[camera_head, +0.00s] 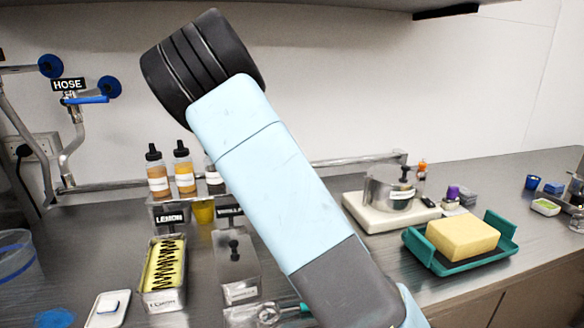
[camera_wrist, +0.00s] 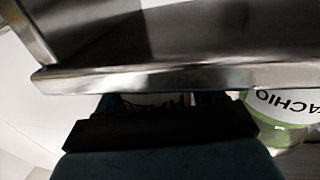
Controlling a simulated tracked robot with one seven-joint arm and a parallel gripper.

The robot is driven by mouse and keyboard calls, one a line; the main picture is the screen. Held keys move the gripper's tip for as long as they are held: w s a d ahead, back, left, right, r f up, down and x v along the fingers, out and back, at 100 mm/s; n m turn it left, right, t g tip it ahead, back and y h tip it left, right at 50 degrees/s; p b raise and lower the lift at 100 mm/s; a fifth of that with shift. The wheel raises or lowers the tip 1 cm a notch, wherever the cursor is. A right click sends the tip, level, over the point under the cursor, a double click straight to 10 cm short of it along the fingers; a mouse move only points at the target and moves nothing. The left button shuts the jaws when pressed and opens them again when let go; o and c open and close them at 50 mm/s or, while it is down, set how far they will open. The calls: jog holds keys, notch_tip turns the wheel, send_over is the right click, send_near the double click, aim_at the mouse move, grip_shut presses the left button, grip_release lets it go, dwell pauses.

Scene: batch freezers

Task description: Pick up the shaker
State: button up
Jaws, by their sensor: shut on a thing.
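My gripper (camera_wrist: 160,103) shows at the bottom of the wrist view as dark finger parts, partly hidden by a metal edge. It is shut on a white-labelled thing (camera_wrist: 152,99), of which only a small piece with dark lettering shows. I cannot tell from this piece whether it is the shaker. In the head view my arm crosses the middle, and my gripper is not visible. No shaker can be made out for certain there; a small orange-topped container (camera_head: 422,170) and a purple-topped one (camera_head: 452,194) stand at the right.
A shiny metal rim (camera_wrist: 200,76) crosses close before my gripper. A green PISTACHIO container (camera_wrist: 278,135) is beside it.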

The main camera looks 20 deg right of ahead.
jog(key=c, duration=0.5)
jog(key=shift+o, duration=0.2)
jog(key=shift+r, duration=0.15)
jog(key=shift+r, duration=0.2)
notch_tip(320, 180, up, 3)
jog(key=shift+s+a, duration=0.1)
jog(key=shift+s, duration=0.05)
jog(key=s+r, duration=0.2)
jog(key=s+a+r, duration=0.1)
jog(key=s+r, duration=0.1)
jog(key=shift+r, duration=0.35)
jog(key=s+a+r, duration=0.2)
jog(key=s+r, duration=0.2)
jog(key=s, duration=0.5)
jog(key=shift+a+r, duration=0.15)
jog(key=shift+r, duration=0.15)
jog(key=shift+s, duration=0.1)
